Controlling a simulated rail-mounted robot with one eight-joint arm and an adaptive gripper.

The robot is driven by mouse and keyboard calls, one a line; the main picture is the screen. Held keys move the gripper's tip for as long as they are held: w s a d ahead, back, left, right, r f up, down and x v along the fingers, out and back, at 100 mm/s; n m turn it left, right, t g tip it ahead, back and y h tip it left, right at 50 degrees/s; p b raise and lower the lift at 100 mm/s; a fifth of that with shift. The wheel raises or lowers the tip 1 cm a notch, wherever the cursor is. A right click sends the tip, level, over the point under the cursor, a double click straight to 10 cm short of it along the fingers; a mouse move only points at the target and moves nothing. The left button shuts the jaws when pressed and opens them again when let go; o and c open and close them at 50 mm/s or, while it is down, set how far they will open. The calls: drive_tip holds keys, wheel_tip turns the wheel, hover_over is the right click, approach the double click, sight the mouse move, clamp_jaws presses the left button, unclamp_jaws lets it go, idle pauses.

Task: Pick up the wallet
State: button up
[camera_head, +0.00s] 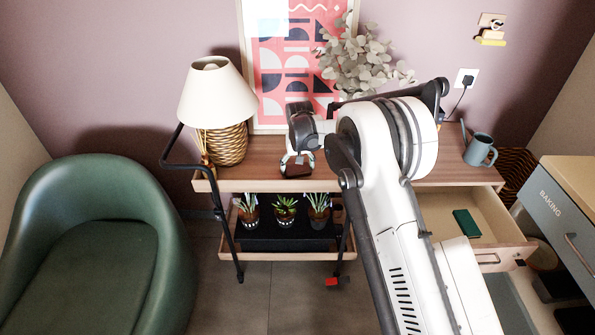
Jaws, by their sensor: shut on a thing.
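My gripper (297,161) points down over the left part of the wooden console top, between the lamp and my arm. Its fingers are shut on a small reddish-brown thing, which looks like the wallet (298,170). The fingers and gripper body cover part of it. I cannot tell whether it touches the wooden top or hangs just above it.
A lamp (219,95) with a woven base stands left of my gripper, with a framed print (270,60) behind. Potted plants (285,208) sit on the shelf below. An open drawer (490,206) holds a green flat item (467,223).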

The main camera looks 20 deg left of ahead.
drive_tip(key=c, duration=0.3)
drive_tip(key=shift+r, duration=0.15)
